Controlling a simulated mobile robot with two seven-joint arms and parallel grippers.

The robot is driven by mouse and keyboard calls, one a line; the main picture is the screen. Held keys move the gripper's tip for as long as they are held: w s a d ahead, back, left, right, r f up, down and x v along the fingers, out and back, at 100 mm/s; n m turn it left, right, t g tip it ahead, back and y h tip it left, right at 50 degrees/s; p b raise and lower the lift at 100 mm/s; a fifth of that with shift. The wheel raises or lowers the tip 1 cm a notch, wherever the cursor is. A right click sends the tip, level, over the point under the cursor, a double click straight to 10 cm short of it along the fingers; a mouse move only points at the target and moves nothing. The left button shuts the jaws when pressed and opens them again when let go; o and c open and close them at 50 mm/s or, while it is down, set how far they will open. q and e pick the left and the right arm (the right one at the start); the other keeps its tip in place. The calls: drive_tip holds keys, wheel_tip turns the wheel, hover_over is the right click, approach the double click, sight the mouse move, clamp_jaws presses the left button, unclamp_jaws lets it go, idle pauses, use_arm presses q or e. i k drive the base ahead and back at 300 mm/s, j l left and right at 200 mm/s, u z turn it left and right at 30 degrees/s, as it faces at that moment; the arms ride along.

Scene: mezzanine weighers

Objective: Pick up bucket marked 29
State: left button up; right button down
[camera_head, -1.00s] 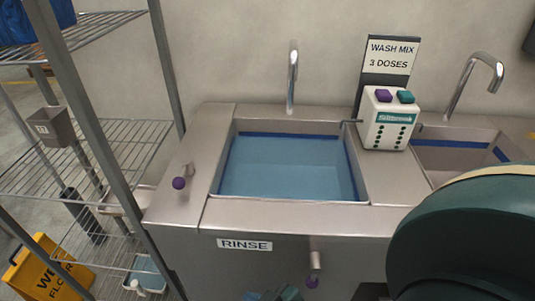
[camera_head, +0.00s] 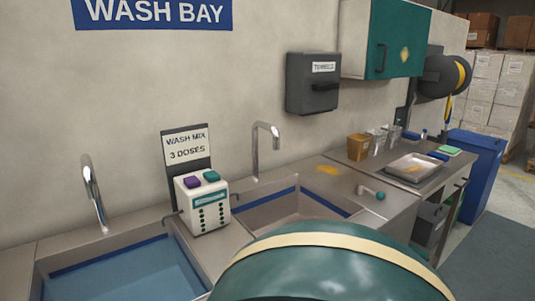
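I can read no number 29 anywhere in the head view. A dark grey container (camera_head: 429,224) stands on a shelf under the right-hand counter; any marking on it is too small to read, and I cannot tell whether it is a bucket. Neither of my grippers shows in this view. A large, close, dark green rounded form with a cream band hides the bottom middle of the picture.
A left basin (camera_head: 125,275) holds blue liquid. A white dispenser (camera_head: 202,205) stands between it and a right basin (camera_head: 285,213). A metal tray (camera_head: 414,167) lies on the counter near a blue bin (camera_head: 476,170). Open floor (camera_head: 515,195) lies at far right.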

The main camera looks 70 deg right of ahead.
sight(379, 136)
drive_tip(key=z, duration=1.15)
drive_tip(key=l+z, duration=0.6)
drive_tip(key=z, duration=0.2)
drive_tip(key=l+z, duration=0.4)
drive_tip(key=i+l+z, duration=0.15)
drive_tip(key=l, duration=0.3)
drive_tip(key=i+l+z, duration=0.1)
drive_tip(key=l, duration=0.3)
drive_tip(key=i+l+z, duration=0.15)
drive_tip(key=l, duration=0.25)
